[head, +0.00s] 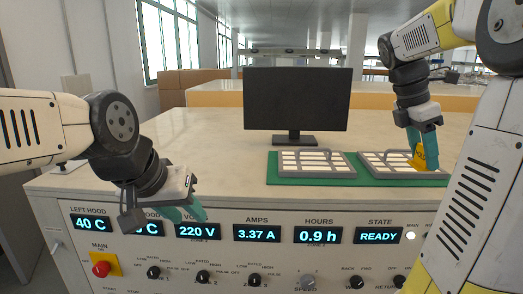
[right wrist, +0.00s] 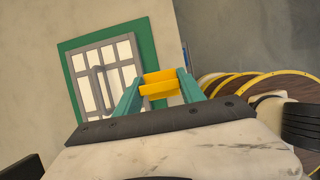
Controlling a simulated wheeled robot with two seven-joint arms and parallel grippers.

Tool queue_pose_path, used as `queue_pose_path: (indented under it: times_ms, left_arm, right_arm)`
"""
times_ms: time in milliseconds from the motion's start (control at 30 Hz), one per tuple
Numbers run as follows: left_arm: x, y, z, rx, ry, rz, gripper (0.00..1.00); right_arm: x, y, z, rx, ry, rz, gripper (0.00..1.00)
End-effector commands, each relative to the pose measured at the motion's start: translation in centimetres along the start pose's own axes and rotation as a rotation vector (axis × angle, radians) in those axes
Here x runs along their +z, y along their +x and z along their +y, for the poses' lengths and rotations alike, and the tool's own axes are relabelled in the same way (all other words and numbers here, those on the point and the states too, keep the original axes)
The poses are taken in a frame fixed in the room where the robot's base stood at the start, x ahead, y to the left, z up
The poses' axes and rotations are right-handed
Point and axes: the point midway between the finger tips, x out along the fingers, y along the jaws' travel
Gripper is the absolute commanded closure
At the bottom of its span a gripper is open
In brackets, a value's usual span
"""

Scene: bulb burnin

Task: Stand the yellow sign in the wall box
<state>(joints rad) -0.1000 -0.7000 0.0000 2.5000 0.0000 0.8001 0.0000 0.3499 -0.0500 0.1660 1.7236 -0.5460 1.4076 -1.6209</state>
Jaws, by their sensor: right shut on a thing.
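The yellow sign (head: 417,160) is at the right-hand tray in the head view. My right gripper (head: 427,160) is shut on it. In the right wrist view the yellow sign (right wrist: 158,85) sits between the two teal fingertips of the right gripper (right wrist: 158,77). I cannot tell whether the sign touches the tray. My left gripper (head: 184,212) hangs in front of the console panel, its teal fingers apart and nothing seen between them. I cannot make out the wall box in either view.
Two grey trays with pale cells, left (head: 313,171) and right (head: 385,171), lie on a green mat (head: 290,181). A black monitor (head: 297,99) stands behind. The front panel has displays, knobs and a red button (head: 101,268). The left worktop is clear.

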Motion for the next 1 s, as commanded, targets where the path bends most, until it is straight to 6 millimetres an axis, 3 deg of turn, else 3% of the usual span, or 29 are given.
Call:
queue_pose_path:
  times_ms: [467,1000]
  left_arm:
    - [0.0,0.0,0.0,0.000,0.000,0.000,0.64]
    - [0.0,0.0,0.0,0.000,0.000,0.000,0.64]
  right_arm:
    - [-0.2,-0.1,0.3,0.000,-0.002,0.000,1.00]
    - [-8.3,-2.1,8.8,0.000,-0.003,0.001,1.00]
